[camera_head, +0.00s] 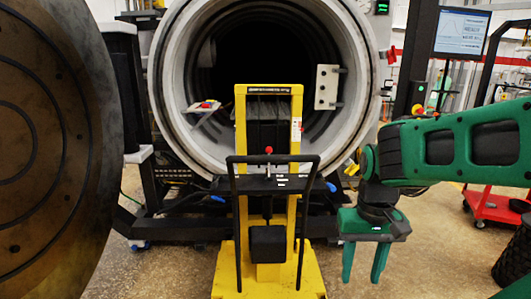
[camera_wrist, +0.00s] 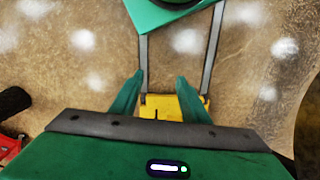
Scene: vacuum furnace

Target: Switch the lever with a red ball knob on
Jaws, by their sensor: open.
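The lever's red ball knob (camera_head: 268,150) stands upright at the middle of the dark handle frame on the yellow lift truck (camera_head: 240,130), in the head view. Its shaft below the ball is thin and hard to make out, so I cannot tell the lever's setting. My gripper (camera_head: 362,276) is to the right of the lift truck, lower than the knob in the picture, with its fingers pointing down. The fingers are apart and nothing is between them. In the wrist view my open gripper (camera_wrist: 160,76) shows over the floor; the red knob is not seen there.
The round furnace opening (camera_head: 165,85) is behind the lift truck. A large round door (camera_head: 60,150) fills the left side. A red cart (camera_head: 495,207) and a monitor (camera_head: 461,33) are at the right. Bare floor (camera_head: 400,262) lies around my gripper.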

